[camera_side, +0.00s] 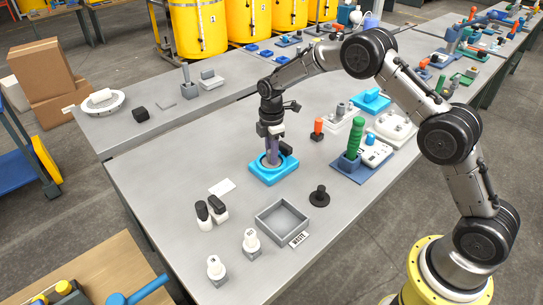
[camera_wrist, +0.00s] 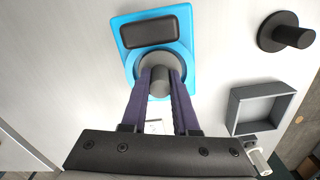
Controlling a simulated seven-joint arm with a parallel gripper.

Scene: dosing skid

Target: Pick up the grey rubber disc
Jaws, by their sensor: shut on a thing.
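The grey rubber disc (camera_wrist: 182,59) has an upright grey stem and sits in or on the blue holder (camera_wrist: 186,18) in the wrist view. My gripper (camera_wrist: 160,80) is shut on the disc's stem, one finger on each side. In the side view my gripper (camera_side: 272,156) points straight down at the blue holder (camera_side: 270,178), and its fingers hide most of the disc. I cannot tell whether the disc touches the holder's base. A black block (camera_wrist: 149,33) lies on the same holder, beside the disc.
A dark disc with a knob (camera_side: 320,198) stands to the right, near an empty grey tray (camera_side: 262,225) with a "WASTE" label. Two white-topped bottles (camera_side: 251,241) stand in front. Black-and-white items (camera_side: 203,217) lie left. A blue rack with a green handle (camera_side: 354,141) is behind right.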

